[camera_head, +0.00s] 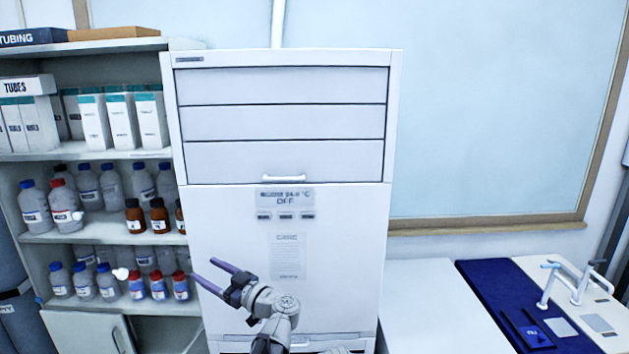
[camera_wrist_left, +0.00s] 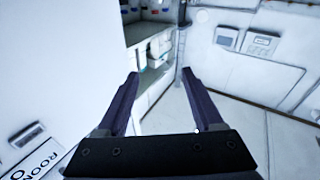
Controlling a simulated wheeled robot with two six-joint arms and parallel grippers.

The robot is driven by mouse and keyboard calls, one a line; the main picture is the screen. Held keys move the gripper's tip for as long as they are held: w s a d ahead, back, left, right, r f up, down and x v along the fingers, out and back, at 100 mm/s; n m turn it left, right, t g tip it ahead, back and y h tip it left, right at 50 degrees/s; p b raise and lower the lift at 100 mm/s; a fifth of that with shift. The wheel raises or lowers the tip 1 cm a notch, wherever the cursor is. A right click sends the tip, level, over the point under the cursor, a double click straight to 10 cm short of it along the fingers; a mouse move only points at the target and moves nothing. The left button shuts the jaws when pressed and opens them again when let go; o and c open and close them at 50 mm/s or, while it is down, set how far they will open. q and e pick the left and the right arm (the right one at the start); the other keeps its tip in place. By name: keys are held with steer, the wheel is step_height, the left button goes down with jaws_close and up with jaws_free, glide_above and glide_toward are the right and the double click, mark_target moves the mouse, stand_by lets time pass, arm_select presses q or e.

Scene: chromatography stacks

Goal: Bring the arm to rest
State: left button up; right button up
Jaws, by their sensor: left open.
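My left gripper (camera_head: 222,274) is in front of the lower part of a white cabinet-like instrument (camera_head: 345,255). Its two purple fingers are apart, pointing up and to the left, with nothing between them. In the left wrist view the same gripper (camera_wrist_left: 158,90) shows its fingers spread wide and empty. The instrument has drawer-like panels on top, a small handle, a display reading OFF and a paper label. My right gripper is not in either view.
A shelf unit (camera_head: 107,155) with bottles and boxes stands left of the instrument. A white counter (camera_head: 430,300) lies to the right, with a dark blue mat (camera_head: 490,285) and white fixtures (camera_head: 570,285). A pale window or board (camera_head: 490,110) is behind.

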arm_select(q)
steer(key=w+d+r+m+t+h, duration=0.3)
steer(key=w+d+m+t+h, duration=0.45)
steer(key=t, duration=0.25)
steer(key=s+d+f+m+g+h, duration=0.1)
steer(key=d+f+m+g+h, duration=0.2)
steer(key=d+f+m+h, duration=0.8)
steer(key=s+a+f+n+g+h, duration=0.2)
steer(key=s+a+f+g, duration=0.1)
steer(key=s+f+g, duration=0.65)
steer(key=s+a+f+n+g+y, duration=0.2)
steer(key=s+a+f+g, duration=0.15)
steer(key=s, duration=0.45)
steer(key=s+a+f+n+g+y, duration=0.1)
steer(key=s+a+f+g, duration=0.25)
steer(key=s, duration=0.45)
steer(key=s+d+f+m+y+b, duration=0.1)
steer(key=s+d+f+m+b, duration=0.2)
steer(key=s+d+f+b, duration=0.2)
steer(key=d+f+b, duration=0.3)
steer(key=d, duration=0.2)
steer(key=shift+d+f+m, duration=0.3)
steer(key=shift+d+m, duration=0.05)
steer(key=shift+d, duration=0.05)
